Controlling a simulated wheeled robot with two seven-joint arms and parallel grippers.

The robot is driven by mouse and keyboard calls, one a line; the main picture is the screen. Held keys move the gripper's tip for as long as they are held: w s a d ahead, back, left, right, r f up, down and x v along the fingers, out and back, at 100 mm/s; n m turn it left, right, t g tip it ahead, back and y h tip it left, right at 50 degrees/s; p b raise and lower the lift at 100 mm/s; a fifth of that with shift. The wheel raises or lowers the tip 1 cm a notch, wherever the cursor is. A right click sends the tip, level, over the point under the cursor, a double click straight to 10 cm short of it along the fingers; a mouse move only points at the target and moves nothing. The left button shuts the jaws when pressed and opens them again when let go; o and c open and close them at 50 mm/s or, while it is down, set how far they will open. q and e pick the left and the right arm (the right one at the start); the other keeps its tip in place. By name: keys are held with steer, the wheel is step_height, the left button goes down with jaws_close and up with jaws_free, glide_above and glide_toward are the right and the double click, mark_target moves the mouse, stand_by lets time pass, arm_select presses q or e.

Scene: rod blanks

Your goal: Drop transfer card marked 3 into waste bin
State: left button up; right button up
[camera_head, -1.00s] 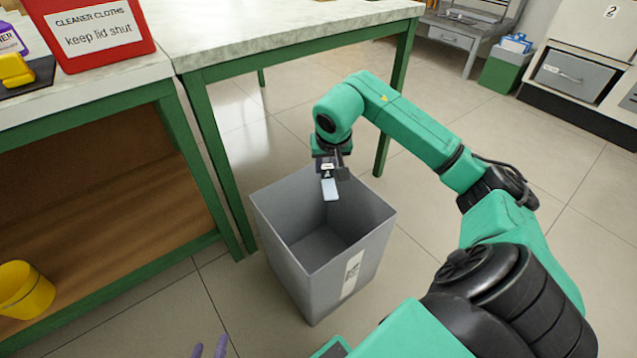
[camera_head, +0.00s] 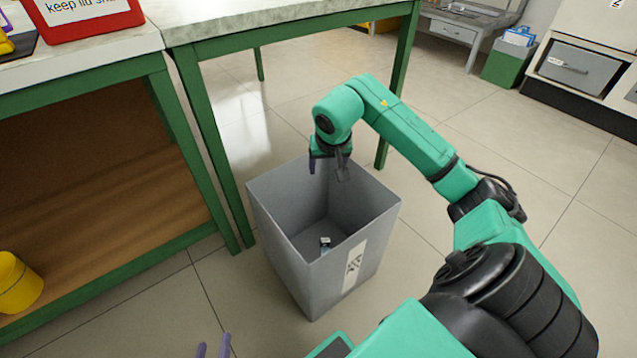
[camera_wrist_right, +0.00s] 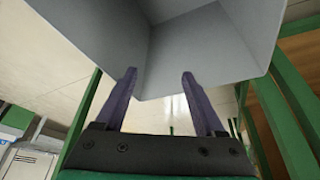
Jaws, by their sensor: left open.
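The transfer card (camera_head: 325,245) is a small pale-blue and dark piece low inside the grey waste bin (camera_head: 282,225). Its mark is too small to read. The open-topped bin stands upright on the floor with a label on its front side; its wall also shows in the right wrist view (camera_wrist_right: 200,45). My right gripper (camera_head: 328,168) is over the bin's far rim, apart from the card. In the right wrist view its two purple fingers (camera_wrist_right: 158,75) are spread with nothing between them. My left gripper (camera_head: 212,345) shows only its fingertips at the bottom edge, apart and empty.
A green-framed table (camera_head: 205,28) stands behind the bin, its legs close to the bin. A workbench (camera_head: 85,55) with a red box (camera_head: 90,20) is at left. A yellow container (camera_head: 18,283) sits on its lower shelf.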

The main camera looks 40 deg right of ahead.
arm_select(q)
step_height(320, 180, up, 6)
steer(key=g+p, duration=0.1)
steer(key=p, duration=0.4)
steer(key=shift+m, duration=0.3)
arm_select(e)
steer(key=v, duration=1.4)
steer(key=shift+r, duration=0.25)
arm_select(q)
steer(key=shift+s+a, duration=0.1)
arm_select(e)
steer(key=shift+s+a, duration=0.1)
steer(key=shift+s, duration=0.05)
